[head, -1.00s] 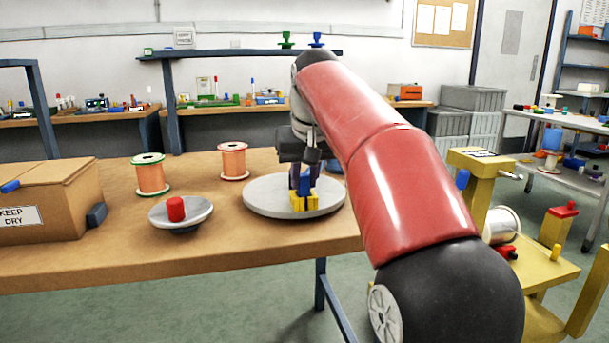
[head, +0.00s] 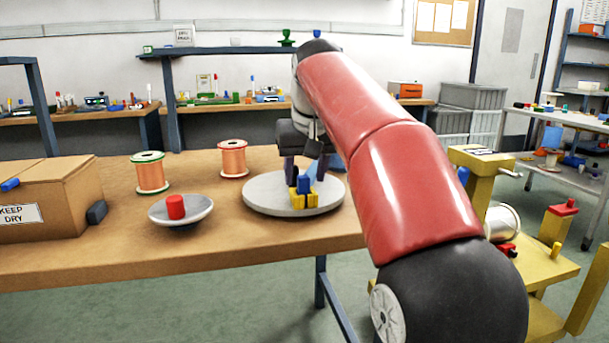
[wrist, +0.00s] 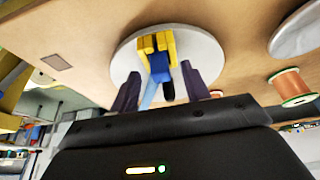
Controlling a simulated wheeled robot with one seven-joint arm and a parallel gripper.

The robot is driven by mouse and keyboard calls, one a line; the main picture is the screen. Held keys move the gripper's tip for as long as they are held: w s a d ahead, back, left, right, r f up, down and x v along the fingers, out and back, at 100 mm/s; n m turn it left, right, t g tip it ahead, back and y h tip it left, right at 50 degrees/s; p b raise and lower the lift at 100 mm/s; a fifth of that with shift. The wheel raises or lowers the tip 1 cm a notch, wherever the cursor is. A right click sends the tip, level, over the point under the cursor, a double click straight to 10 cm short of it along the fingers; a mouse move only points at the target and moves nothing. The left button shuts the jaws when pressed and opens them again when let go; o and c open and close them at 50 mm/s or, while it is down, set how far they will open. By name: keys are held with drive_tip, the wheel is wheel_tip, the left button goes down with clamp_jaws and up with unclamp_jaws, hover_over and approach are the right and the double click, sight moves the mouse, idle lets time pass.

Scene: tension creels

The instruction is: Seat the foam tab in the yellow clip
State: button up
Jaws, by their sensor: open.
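The yellow clip (head: 298,202) stands on a round grey disc (head: 262,198) on the wooden bench. The blue foam tab (head: 304,184) sits upright between the clip's yellow prongs. In the wrist view the tab (wrist: 160,70) shows between the prongs of the clip (wrist: 146,44); how deep it goes I cannot tell. My gripper (head: 304,172) is open just above and behind the tab. In the wrist view its two dark fingers (wrist: 162,88) stand apart on either side of the tab, with gaps between. A pale blue strip and a small black piece show near the tab there.
Left of the disc stand a grey dish (head: 187,216) with a red knob (head: 175,207) and two copper spools (head: 150,174) (head: 233,159). A cardboard box (head: 55,200) is at far left. A yellow frame (head: 480,190) stands to the right of the bench.

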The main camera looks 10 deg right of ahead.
drive_tip(key=p+v, duration=0.1)
drive_tip(key=v, duration=0.5)
